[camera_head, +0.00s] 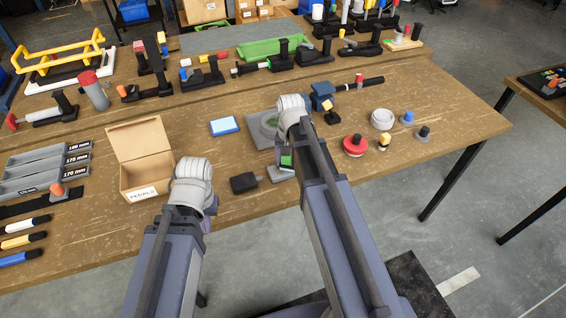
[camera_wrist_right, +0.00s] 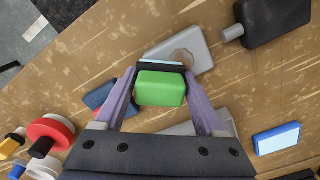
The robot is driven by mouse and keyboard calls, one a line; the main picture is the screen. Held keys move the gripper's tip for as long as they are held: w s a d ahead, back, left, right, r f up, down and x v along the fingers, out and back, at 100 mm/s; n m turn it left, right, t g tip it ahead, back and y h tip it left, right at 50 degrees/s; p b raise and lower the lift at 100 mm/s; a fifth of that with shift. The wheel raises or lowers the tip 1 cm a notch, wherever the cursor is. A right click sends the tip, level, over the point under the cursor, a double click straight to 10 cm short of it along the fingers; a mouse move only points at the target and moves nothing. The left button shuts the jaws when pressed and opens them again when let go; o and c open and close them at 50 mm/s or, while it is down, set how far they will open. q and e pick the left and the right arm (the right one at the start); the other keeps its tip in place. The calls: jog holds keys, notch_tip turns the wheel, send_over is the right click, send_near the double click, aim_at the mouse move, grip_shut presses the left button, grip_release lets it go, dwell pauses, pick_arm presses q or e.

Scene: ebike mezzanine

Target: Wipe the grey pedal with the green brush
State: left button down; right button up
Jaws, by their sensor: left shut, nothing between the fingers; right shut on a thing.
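The green brush (camera_head: 287,161) is in my right gripper (camera_head: 284,158), whose purple fingers close on its sides. In the right wrist view the brush (camera_wrist_right: 160,89) shows a green block with a dark and pale edge at its far side. The grey pedal (camera_head: 279,174) lies on the table just in front of the brush. In the wrist view the pedal (camera_wrist_right: 203,49) bears a brownish smudge, and the brush edge overlaps its near side. I cannot tell whether they touch. My left gripper (camera_head: 207,225) is shut and empty, mostly hidden behind its arm.
A black pedal (camera_head: 244,183) lies left of the grey one. A cardboard box marked PEDALS (camera_head: 142,193) stands further left. A blue-and-white sponge (camera_head: 224,125) and grey plate (camera_head: 256,134) lie behind. A red knob (camera_head: 355,146) and small parts lie right.

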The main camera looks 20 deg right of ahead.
aim_at(270, 173)
jog(key=shift+d, duration=0.35)
jog(key=shift+s+a+f, duration=0.1)
jog(key=shift+a, duration=3.5)
jog(key=shift+r, duration=0.2)
notch_tip(270, 173, up, 6)
jog(key=p, duration=0.6)
jog(key=shift+d+f, duration=0.1)
